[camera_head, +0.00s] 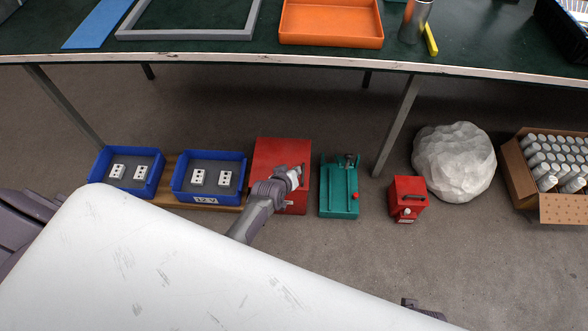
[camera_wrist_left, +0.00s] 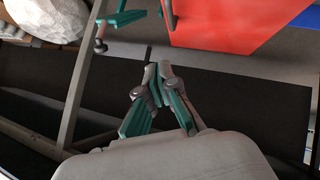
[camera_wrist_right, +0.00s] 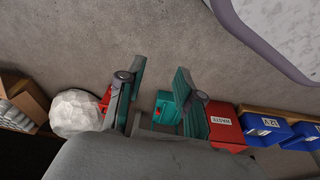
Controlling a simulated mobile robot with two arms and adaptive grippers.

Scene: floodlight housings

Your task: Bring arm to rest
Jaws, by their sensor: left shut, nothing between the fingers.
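My left gripper (camera_head: 297,174) is over the red bin on the floor in the head view. In the left wrist view its fingertips (camera_wrist_left: 158,68) meet, with nothing held. My right gripper (camera_wrist_right: 158,75) shows in the right wrist view with its two fingers apart and nothing between them. Beyond it, the floor, the teal fixture (camera_wrist_right: 166,107) and the red bin (camera_wrist_right: 226,128) are visible. In the head view, only a small dark part, perhaps of the right arm, shows at the lower edge; its fingers cannot be made out there.
A green-topped table (camera_head: 480,55) spans the back, carrying an orange tray (camera_head: 330,40) and grey frame (camera_head: 190,34). Below stand blue bins (camera_head: 208,198), the teal fixture (camera_head: 339,200), a red box (camera_head: 408,208), a white rock-like lump (camera_head: 453,162) and a cardboard box (camera_head: 562,208).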

